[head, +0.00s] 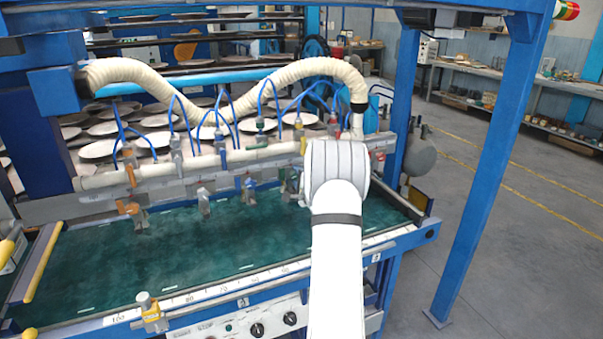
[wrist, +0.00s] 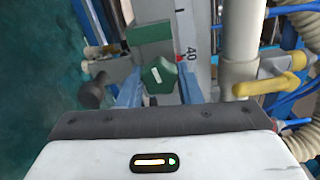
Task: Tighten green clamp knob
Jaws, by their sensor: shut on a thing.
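The green clamp knob (wrist: 158,76), a lobed knob with a white mark on top, shows in the middle of the wrist view. It sits just below the green clamp block (wrist: 151,36), beside a metal rail marked 40. My gripper (wrist: 160,84) has its blue fingers on either side of the knob and is shut on it. The fingertips are partly hidden by the knob and the gripper body. In the head view my white arm covers the gripper and the knob.
A black-knobbed lever (wrist: 93,92) stands close left of my gripper. A yellow valve handle (wrist: 275,86) on a pale pipe is close on the right. In the head view, other clamps (head: 131,209) line the rail above the green bed (head: 190,260); a blue post (head: 485,165) stands right.

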